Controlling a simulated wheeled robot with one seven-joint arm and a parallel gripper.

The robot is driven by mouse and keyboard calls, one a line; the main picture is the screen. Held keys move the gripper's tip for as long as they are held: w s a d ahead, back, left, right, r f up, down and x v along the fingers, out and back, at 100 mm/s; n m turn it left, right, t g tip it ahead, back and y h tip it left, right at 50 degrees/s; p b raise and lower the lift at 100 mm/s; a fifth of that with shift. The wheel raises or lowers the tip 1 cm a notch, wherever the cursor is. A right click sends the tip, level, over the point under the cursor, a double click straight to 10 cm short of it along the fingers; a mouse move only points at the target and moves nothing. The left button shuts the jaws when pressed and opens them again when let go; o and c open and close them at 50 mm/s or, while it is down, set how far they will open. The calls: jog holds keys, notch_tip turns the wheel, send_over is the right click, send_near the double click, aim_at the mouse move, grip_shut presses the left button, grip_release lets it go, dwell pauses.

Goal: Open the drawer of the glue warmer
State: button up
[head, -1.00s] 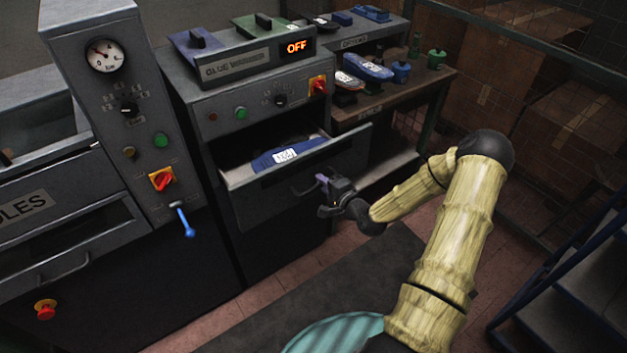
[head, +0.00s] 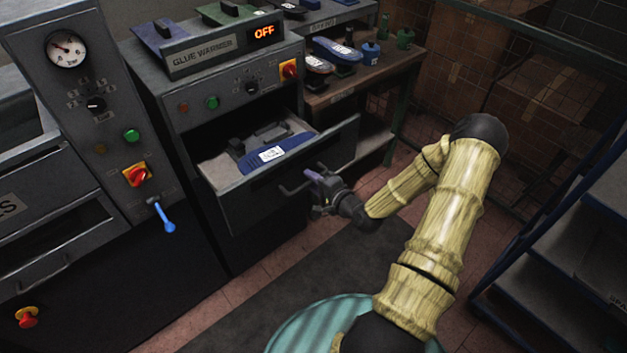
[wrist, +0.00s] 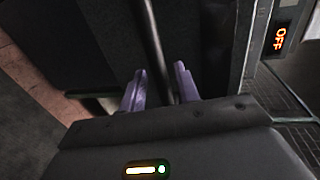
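The glue warmer (head: 203,58) is a grey cabinet with a lit OFF display. Its drawer (head: 300,172) stands pulled out, with its inside showing. A blue object with a white label (head: 272,154) and darker pieces lie in it. A dark bar handle (head: 290,191) is on the drawer front. My gripper (head: 318,178) is at the right part of this handle. In the wrist view my gripper's two purple fingers (wrist: 160,86) stand apart, with the handle bar (wrist: 153,45) running between them. Gaps show beside the bar, and I see no firm grip.
A press console (head: 95,100) with a gauge, a red switch and a blue lever (head: 163,216) stands at left. A bench (head: 365,80) with shoe-like items and small jars is right of the warmer. Blue steps (head: 560,240) are at far right. Dark mat (head: 270,290) covers floor ahead.

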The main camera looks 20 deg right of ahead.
jog(key=shift+d+r, duration=0.1)
jog(key=shift+d, duration=0.1)
jog(key=shift+s, duration=0.2)
jog(key=p+v, duration=0.2)
jog(key=v, duration=1.5)
jog(key=s+a+r+n+g+h, duration=0.3)
jog(key=a+r+n+g+h, duration=0.1)
jog(key=a+r+n+g, duration=0.8)
jog(key=a+r+n+p, duration=0.1)
jog(key=a+n, duration=0.1)
jog(key=shift+s+a+r+h, duration=0.25)
jog(key=shift+a+r+h, duration=0.1)
jog(key=shift+h, duration=0.05)
